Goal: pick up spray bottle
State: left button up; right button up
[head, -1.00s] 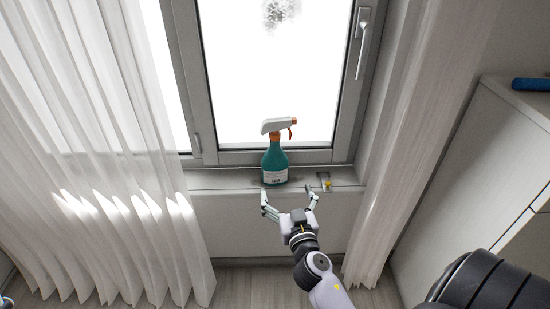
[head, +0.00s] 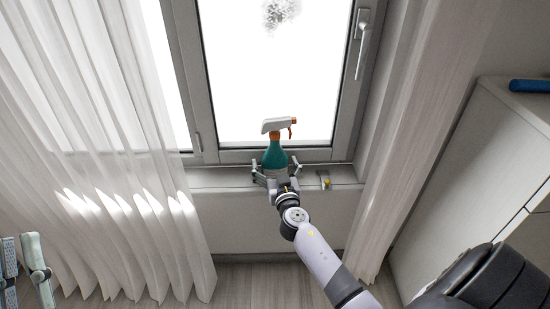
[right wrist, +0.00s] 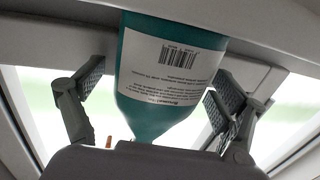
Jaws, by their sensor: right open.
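The spray bottle (head: 274,156) stands upright on the window sill, with a teal body, white head and orange trigger. Its white label and teal body fill the middle of the right wrist view (right wrist: 165,70). My right gripper (head: 275,165) is at the bottle's lower body and hides part of it in the head view. Its fingers are open, one on each side of the bottle, with gaps showing in the right wrist view (right wrist: 158,95). Part of my left gripper (head: 24,268) shows at the lower left edge, far from the bottle; its opening is unclear.
The window sill (head: 220,178) is bare left of the bottle. A small metal item with a yellow part (head: 325,181) lies to the right. The window frame (head: 230,157) is close behind. Curtains (head: 110,160) hang on both sides. A white cabinet (head: 470,170) stands at right.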

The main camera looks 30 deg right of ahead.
jog(key=shift+c, duration=0.5)
jog(key=c, duration=1.6)
jog(key=shift+r, duration=0.1)
jog(key=shift+c, duration=0.4)
jog(key=shift+r, duration=0.2)
